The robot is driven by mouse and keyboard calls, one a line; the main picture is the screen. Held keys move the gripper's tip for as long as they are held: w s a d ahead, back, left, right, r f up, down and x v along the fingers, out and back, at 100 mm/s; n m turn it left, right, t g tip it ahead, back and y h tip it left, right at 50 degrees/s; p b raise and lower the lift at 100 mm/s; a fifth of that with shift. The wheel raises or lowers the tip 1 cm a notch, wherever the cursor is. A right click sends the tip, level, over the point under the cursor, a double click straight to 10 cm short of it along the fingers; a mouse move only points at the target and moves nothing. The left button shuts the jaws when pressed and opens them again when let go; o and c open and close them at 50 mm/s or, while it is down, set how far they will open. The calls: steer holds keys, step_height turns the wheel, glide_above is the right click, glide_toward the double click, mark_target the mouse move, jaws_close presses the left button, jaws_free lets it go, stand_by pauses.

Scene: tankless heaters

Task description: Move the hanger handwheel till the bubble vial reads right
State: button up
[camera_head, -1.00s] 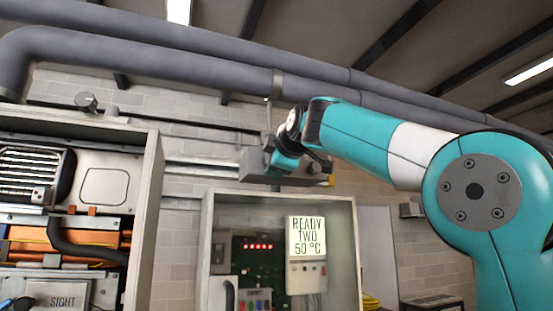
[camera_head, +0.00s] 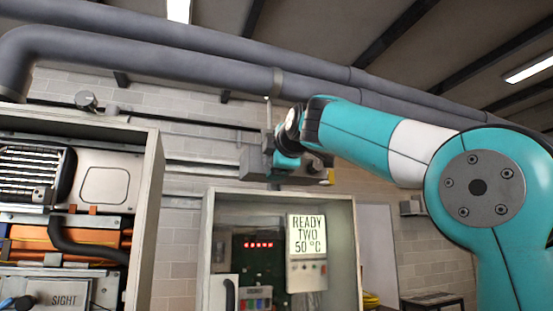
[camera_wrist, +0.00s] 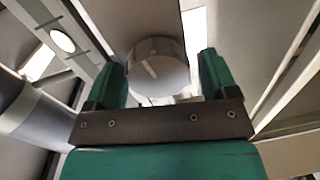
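My gripper (camera_wrist: 162,72) shows in the wrist view with two green fingers spread apart. A round, pale grey, smooth-faced knob (camera_wrist: 158,68), apparently the hanger handwheel, sits between them. The left finger borders its edge; a narrow gap shows at the right, and I cannot tell whether either finger touches. In the head view my gripper (camera_head: 287,160) is in front of a grey box (camera_head: 254,163) under the pipe hanger (camera_head: 277,84) and hides the handwheel. A small yellow patch (camera_head: 331,176) is on the box's right end; I cannot tell if it is the bubble vial. No bubble is readable.
Thick grey pipes (camera_head: 150,51) run above the arm. An open heater cabinet (camera_head: 150,200) stands at left. A control cabinet (camera_head: 207,235) below my gripper has a sign (camera_head: 307,236) reading "READY TWO 50 °C". A small dark table (camera_head: 432,300) is at lower right.

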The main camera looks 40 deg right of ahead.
steer(key=shift+r, duration=0.2)
stand_by(0.3)
